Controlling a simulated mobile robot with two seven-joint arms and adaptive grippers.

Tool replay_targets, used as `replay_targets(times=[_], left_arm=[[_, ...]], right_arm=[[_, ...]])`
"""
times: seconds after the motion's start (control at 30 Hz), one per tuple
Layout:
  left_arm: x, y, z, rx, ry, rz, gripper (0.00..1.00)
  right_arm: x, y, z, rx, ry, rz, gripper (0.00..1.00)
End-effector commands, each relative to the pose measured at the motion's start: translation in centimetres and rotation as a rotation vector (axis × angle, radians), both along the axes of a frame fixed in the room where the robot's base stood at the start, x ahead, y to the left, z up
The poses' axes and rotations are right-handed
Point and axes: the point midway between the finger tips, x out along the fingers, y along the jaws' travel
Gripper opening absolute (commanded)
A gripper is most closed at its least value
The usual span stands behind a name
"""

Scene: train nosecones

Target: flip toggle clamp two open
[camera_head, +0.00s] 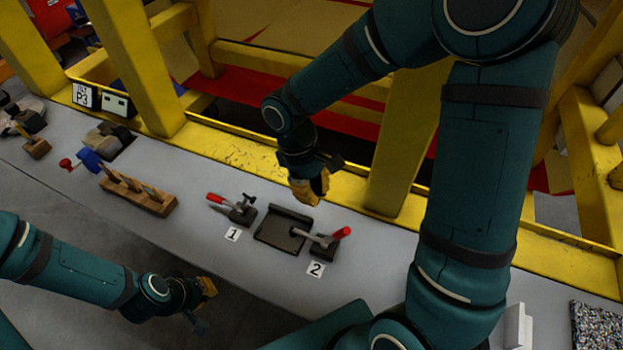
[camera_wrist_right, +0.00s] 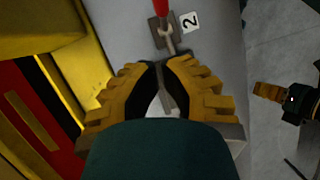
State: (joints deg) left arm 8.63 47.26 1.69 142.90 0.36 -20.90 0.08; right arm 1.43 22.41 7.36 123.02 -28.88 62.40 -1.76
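Toggle clamp two (camera_head: 323,242) sits on the grey bench at the right end of a dark flat plate (camera_head: 283,230), beside the label 2 (camera_head: 316,269). Its red handle (camera_head: 342,233) points away to the right, and its metal arm reaches left over the plate. In the right wrist view its red handle (camera_wrist_right: 162,8) is at the top, cut off by the edge. My right gripper (camera_head: 310,192) hangs behind the plate, apart from the handle. Its yellow fingers (camera_wrist_right: 163,68) are apart with nothing held. My left gripper (camera_head: 209,287) is low at left, away from the clamp; its opening is unclear.
Toggle clamp one (camera_head: 241,211), with a red handle, stands left of the plate beside label 1 (camera_head: 233,234). A wooden block (camera_head: 137,191) and a blue-and-red tool (camera_head: 88,160) lie farther left. A yellow frame (camera_head: 235,152) runs along the bench's back edge.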

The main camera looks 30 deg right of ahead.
Motion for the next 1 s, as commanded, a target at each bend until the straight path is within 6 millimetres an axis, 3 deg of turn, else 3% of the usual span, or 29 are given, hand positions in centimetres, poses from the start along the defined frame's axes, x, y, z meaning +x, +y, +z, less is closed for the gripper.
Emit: replay_targets(times=[0.2,0.5,1.0], left_arm=[[0.0,0.0,-0.5,0.001,0.0,0.0,0.0],[0.0,0.0,-0.3,0.001,0.0,0.0,0.0],[0.0,0.0,-0.3,0.001,0.0,0.0,0.0]], right_arm=[[-1.5,-0.4,-4.0,0.0,0.005,-0.001,0.0],[-4.3,-2.0,-5.1,0.001,0.002,-0.002,0.0],[-4.4,-2.1,-5.3,0.002,-0.001,-0.001,0.0]])
